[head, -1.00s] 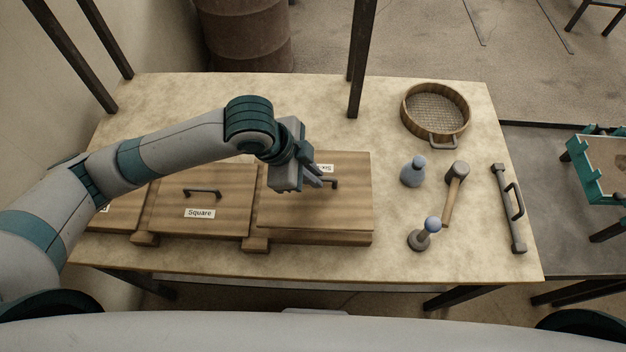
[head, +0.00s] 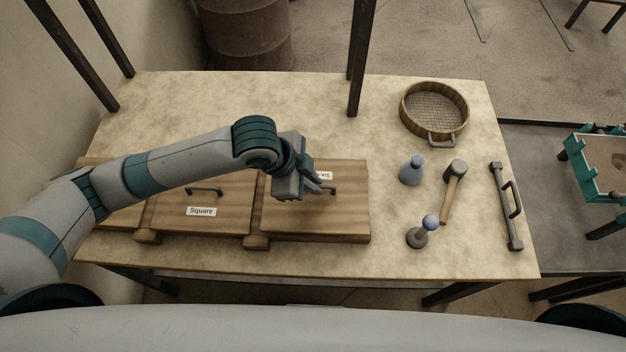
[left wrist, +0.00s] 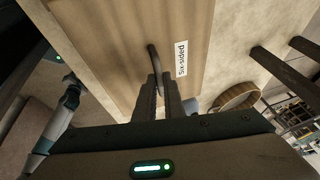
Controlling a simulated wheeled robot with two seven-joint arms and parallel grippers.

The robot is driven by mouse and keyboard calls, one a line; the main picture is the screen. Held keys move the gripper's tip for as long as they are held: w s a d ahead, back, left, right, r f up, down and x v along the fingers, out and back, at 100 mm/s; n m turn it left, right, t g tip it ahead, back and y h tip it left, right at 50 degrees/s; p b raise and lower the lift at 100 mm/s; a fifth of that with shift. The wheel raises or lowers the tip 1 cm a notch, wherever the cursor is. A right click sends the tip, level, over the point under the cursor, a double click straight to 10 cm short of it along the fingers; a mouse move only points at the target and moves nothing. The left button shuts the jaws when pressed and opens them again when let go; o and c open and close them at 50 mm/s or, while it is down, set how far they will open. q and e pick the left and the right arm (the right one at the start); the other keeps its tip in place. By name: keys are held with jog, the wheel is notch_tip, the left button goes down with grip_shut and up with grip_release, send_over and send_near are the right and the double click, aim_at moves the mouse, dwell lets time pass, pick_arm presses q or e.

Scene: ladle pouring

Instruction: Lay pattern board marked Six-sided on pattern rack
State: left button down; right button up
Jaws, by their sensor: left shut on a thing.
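The pattern board marked Six-sided (head: 318,218) is a flat wooden board with a dark bar handle and a white label, right of the board marked Square (head: 226,222) in the head view. My left gripper (head: 323,188) is shut on its handle, and the left wrist view shows the fingers (left wrist: 158,82) on the handle and the label Six-sided. The pattern rack (head: 257,243) shows only as wooden rail ends at the front, mostly hidden under the boards. The Six-sided board lies level over its right part; contact beneath is hidden. My right gripper is out of view.
Another board (head: 115,216) lies at the left, partly behind my arm. The back of the table is clear.

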pick_arm(q)
jog(key=shift+f, duration=0.5)
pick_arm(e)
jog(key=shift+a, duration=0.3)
pick_arm(q)
jog(key=c, duration=1.8)
grip_release()
jog(key=shift+c, duration=0.2)
jog(key=shift+r, duration=0.1)
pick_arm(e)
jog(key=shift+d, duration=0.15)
pick_arm(q)
jog(key=shift+r, duration=0.6)
jog(key=b+v, duration=0.2)
jog(key=v, duration=0.9)
jog(key=shift+a+r, duration=0.15)
jog(key=shift+r, duration=0.2)
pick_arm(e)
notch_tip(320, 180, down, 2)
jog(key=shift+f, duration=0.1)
